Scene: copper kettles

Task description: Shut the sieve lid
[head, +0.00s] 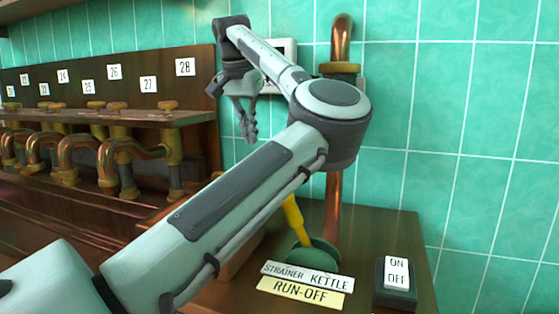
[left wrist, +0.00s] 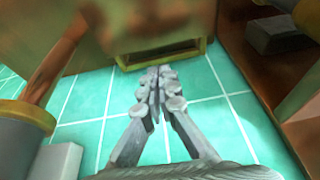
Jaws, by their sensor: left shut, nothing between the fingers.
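My left gripper (head: 249,137) hangs with its fingers pointing down in front of the green tiled wall. It is shut and empty. In the left wrist view its fingertips (left wrist: 156,74) are pressed together, below a blurred dark opening with a yellow frame (left wrist: 165,53). I cannot tell whether that opening belongs to the sieve. No sieve lid can be made out for sure in either view. A label reading STRAINER KETTLE (head: 300,280) lies by a yellow lever (head: 296,222) on a green base. My left arm covers much of the middle. My right gripper is not in view.
A copper pipe (head: 333,195) rises behind my arm. An ON/OFF switch (head: 397,273) and a RUN-OFF label (head: 303,292) are on the brown counter (head: 385,225). A numbered rack (head: 205,90) with several copper pipes stands at left.

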